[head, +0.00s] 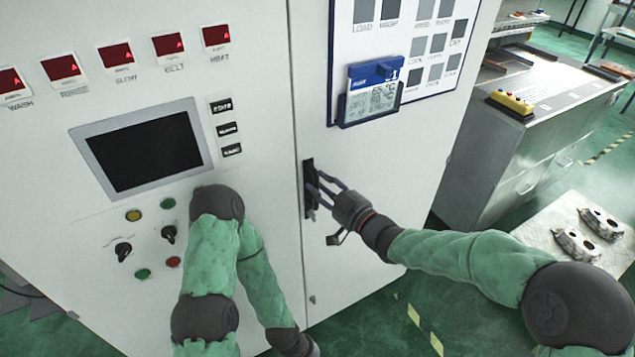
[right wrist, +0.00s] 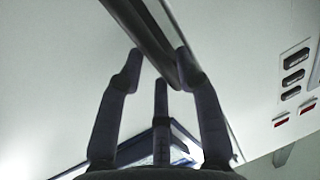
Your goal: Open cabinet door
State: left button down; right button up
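The white cabinet door (head: 375,165) stands flush with the left cabinet panel along a vertical seam, so it looks closed. A dark upright door handle (head: 308,172) sits at the door's left edge and runs diagonally across the top of the right wrist view (right wrist: 143,32). My right gripper (head: 319,188) reaches the handle from the right. In the right wrist view, its outer fingertips (right wrist: 158,62) lie close on both sides of the handle, with the middle finger below. The exact contact is partly hidden. My left arm is folded before the left panel; its gripper is out of view.
The left panel carries a dark screen (head: 144,152), knobs and buttons. A blue-topped display (head: 372,92) hangs on the door. At right stand a grey machine (head: 500,150) and a light surface (head: 540,232) with metal castings (head: 601,223). Green floor shows below the door.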

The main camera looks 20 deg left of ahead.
jog(key=shift+x, duration=0.85)
grip_shut()
jog(key=shift+d, duration=0.1)
